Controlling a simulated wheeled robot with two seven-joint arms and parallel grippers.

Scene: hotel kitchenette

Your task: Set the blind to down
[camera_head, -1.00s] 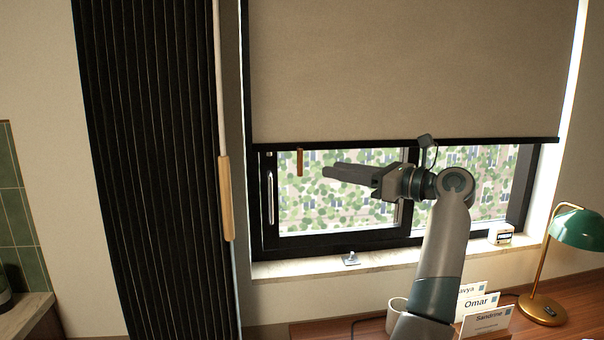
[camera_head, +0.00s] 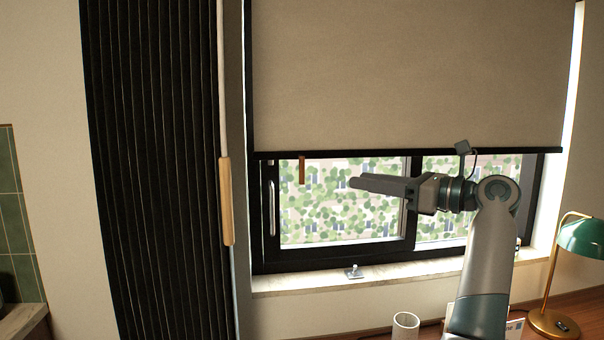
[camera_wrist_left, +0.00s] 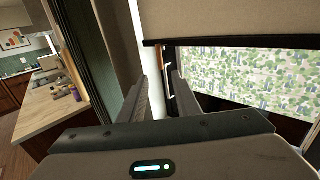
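The beige roller blind (camera_head: 400,75) covers the upper part of the window, and its dark bottom bar (camera_head: 330,154) hangs above an uncovered strip of glass. A small wooden pull tab (camera_head: 302,170) hangs from the bar near its left end. My left gripper (camera_head: 353,182) is right of the tab in the head view, pointing left, apart from it. In the left wrist view the two fingers (camera_wrist_left: 162,88) are spread with nothing between them. The tab (camera_wrist_left: 163,62) shows beyond the fingertips, below the blind's bar (camera_wrist_left: 235,42). My right gripper is not in view.
A black pleated curtain (camera_head: 150,170) with a wooden handle (camera_head: 226,200) stands left of the window. The sill (camera_head: 310,281) holds a small metal piece (camera_head: 354,271). A green lamp (camera_head: 582,236) and a white cup (camera_head: 405,324) are on the desk at lower right.

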